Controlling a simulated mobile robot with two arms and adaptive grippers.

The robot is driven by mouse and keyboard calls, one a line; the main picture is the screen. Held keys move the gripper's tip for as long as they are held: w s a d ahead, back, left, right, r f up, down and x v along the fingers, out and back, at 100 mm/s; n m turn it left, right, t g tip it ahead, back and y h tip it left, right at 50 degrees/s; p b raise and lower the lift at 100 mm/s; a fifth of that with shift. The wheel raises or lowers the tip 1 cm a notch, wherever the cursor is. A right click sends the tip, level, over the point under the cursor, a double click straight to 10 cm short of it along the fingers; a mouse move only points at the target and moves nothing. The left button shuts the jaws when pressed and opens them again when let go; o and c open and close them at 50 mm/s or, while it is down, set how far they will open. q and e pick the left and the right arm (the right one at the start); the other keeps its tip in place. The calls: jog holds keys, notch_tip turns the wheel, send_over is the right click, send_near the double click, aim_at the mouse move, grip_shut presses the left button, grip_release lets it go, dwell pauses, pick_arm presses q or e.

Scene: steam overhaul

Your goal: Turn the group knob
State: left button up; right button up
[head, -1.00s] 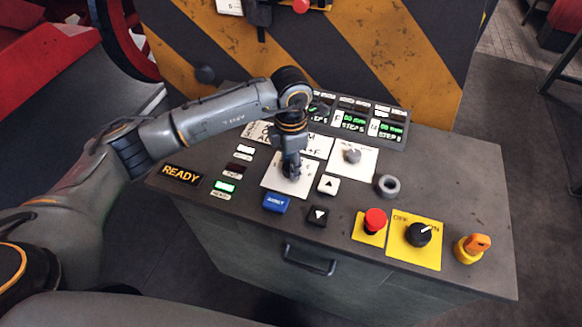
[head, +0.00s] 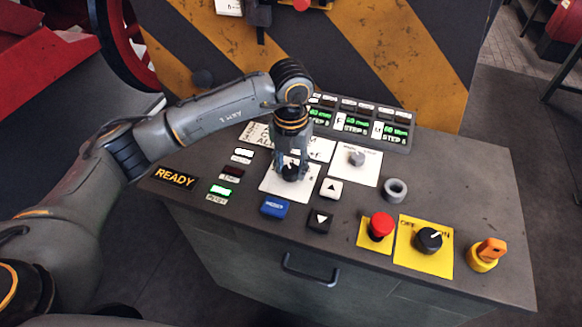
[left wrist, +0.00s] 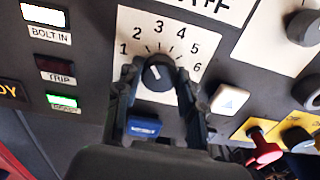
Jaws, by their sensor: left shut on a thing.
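The group knob (left wrist: 158,74) is a round black knob on a white plate (left wrist: 148,22) numbered 1 to 6. My left gripper (left wrist: 158,84) is shut on it, one finger on each side. The knob's short white mark points up and to the left in the left wrist view, toward the low numbers; I cannot tell exactly which one. In the head view my left gripper (head: 291,168) comes down over the knob (head: 290,173), and its fingers partly hide it. My right gripper is not in view.
White up (head: 331,188) and black down (head: 319,221) buttons and a blue button (head: 275,207) sit close by. Another knob (head: 356,157), a grey ring (head: 395,190), a red mushroom button (head: 381,226), a black switch (head: 428,239) and an orange key switch (head: 487,254) lie to the right.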

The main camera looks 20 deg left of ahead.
aim_at(291, 169)
pick_arm(q)
jog(key=shift+n, duration=0.6)
jog(key=o, duration=1.2)
jog(key=shift+r, duration=0.15)
notch_tip(291, 169, up, 12)
jog(key=shift+f, duration=0.15)
